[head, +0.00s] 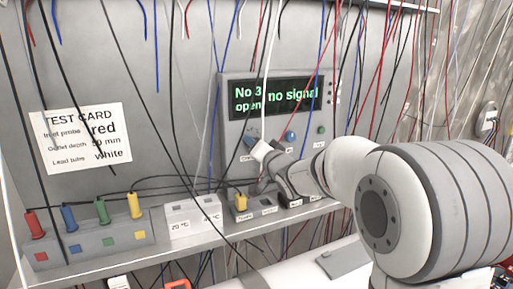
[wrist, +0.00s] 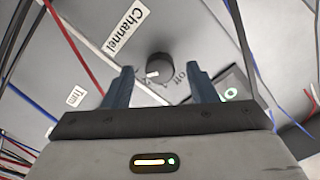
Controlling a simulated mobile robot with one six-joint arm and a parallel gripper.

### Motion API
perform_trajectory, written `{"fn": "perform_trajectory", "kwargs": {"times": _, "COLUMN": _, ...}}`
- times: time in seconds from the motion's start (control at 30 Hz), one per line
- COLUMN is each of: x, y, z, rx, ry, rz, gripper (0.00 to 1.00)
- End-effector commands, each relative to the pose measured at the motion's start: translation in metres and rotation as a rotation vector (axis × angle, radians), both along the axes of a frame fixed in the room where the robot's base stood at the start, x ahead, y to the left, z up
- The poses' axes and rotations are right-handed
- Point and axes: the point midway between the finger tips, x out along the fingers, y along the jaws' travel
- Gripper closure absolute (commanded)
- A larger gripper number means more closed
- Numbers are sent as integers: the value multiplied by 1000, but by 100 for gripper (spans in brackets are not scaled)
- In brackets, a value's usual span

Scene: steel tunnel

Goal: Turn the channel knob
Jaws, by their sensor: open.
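The instrument box (head: 230,118) stands against the back panel, its lit display (head: 280,95) reading "No 3 open" and "no signal". In the wrist view a round dark knob (wrist: 160,67) with a pale mark sits near the label "Channel" (wrist: 124,31). My gripper (wrist: 160,78) is open, with one blue-grey finger on each side of the knob in the picture. I cannot tell whether the fingers touch it.
Many thin wires hang in front. The shelf holds a block with coloured plugs (head: 90,243), a white block (head: 193,216) and a yellow plug (head: 240,202). A test card (head: 82,138) hangs left.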

Motion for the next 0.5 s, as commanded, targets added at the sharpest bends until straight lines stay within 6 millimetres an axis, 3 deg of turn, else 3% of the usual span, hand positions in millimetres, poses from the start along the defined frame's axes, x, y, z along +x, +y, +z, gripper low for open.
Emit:
{"fn": "perform_trajectory", "kwargs": {"times": 0.17, "x": -13, "y": -6, "z": -1, "rx": -1, "ry": -3, "rz": -1, "gripper": 48}}
{"fn": "perform_trajectory", "kwargs": {"times": 0.5, "x": -60, "y": -25, "z": -1, "rx": -1, "ry": -2, "rz": -1, "gripper": 48}}
